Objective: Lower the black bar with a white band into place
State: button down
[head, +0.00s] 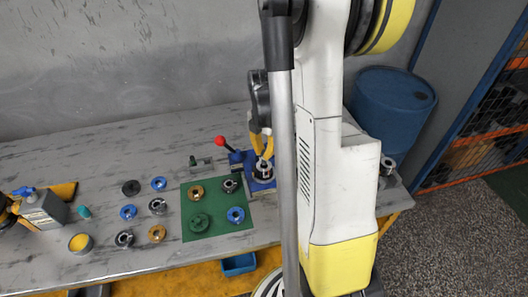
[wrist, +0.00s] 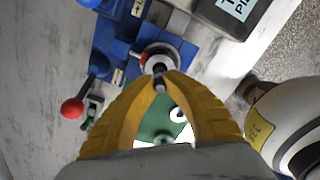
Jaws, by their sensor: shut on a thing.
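My gripper (head: 262,147) has yellow fingers that come together over the blue fixture at the middle of the bench. In the wrist view my gripper (wrist: 160,80) is closed at the tips on a small dark bar (wrist: 160,86); most of it is hidden by the fingers, and I cannot make out its white band. Right under the tips a round metal part (wrist: 150,52) with a dark centre sits on the blue fixture (wrist: 112,40). In the head view the metal part (head: 264,171) is partly hidden. I cannot tell whether the bar touches it.
A red-knobbed lever (head: 220,141) stands left of the fixture. A green mat (head: 217,221) with several ring parts lies to its left, with more rings beyond. A blue barrel (head: 392,105) stands behind the right end. A black labelled box (wrist: 222,14) is close by.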

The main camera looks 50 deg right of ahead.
aim_at(264, 151)
jog(key=shift+f+b, duration=0.55)
dwell(0.6)
jog(key=shift+f, duration=0.25)
jog(key=shift+f+b, duration=0.45)
jog(key=shift+b, duration=0.2)
dwell(0.5)
jog(key=c, duration=1)
grip_release()
jog(key=shift+r+p, duration=2.2)
jog(key=shift+r, duration=0.95)
